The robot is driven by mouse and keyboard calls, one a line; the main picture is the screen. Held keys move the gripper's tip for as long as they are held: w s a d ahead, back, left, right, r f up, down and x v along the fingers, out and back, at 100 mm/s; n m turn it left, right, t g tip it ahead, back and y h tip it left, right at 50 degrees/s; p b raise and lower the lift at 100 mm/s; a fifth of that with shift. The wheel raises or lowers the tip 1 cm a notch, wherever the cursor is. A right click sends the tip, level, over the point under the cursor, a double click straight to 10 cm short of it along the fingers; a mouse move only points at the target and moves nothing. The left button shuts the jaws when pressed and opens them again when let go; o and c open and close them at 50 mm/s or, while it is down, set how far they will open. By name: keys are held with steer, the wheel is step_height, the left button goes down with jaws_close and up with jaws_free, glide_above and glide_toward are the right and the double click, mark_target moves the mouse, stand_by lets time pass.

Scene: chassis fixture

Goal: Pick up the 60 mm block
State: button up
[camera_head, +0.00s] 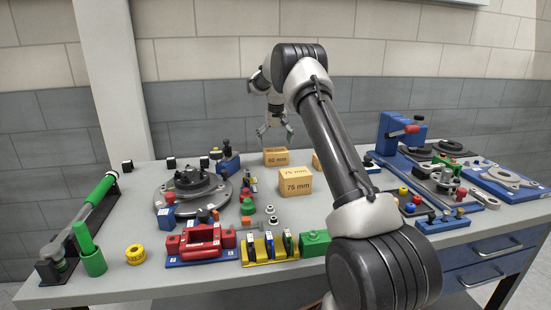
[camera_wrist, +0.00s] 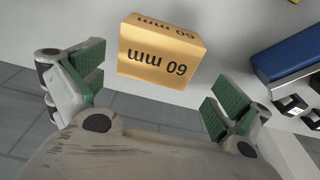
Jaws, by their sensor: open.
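The 60 mm block (camera_head: 276,157) is a tan box with dark lettering, standing at the back middle of the table in the head view. In the wrist view the block (camera_wrist: 158,52) shows its "60 mm" label upside down, beyond and between the fingertips. My gripper (camera_head: 274,128) hangs above and slightly left of the block in the head view. In the wrist view my gripper (camera_wrist: 155,85) has its green-padded fingers wide apart, with nothing between them. The block is apart from both fingers.
A larger 75 mm block (camera_head: 295,183) stands in front of the 60 mm block. Another tan block (camera_head: 316,162) is partly hidden by my arm. A round dark fixture (camera_head: 193,190) and a blue device (camera_head: 227,160) stand to the left. A blue object (camera_wrist: 288,52) shows at right in the wrist view.

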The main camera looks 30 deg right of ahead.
mark_target(276, 150)
steer(key=f, duration=0.7)
steer(key=shift+w+d, duration=0.1)
steer(key=shift+d, duration=0.15)
steer(key=shift+r, duration=0.1)
steer(key=c, duration=0.9)
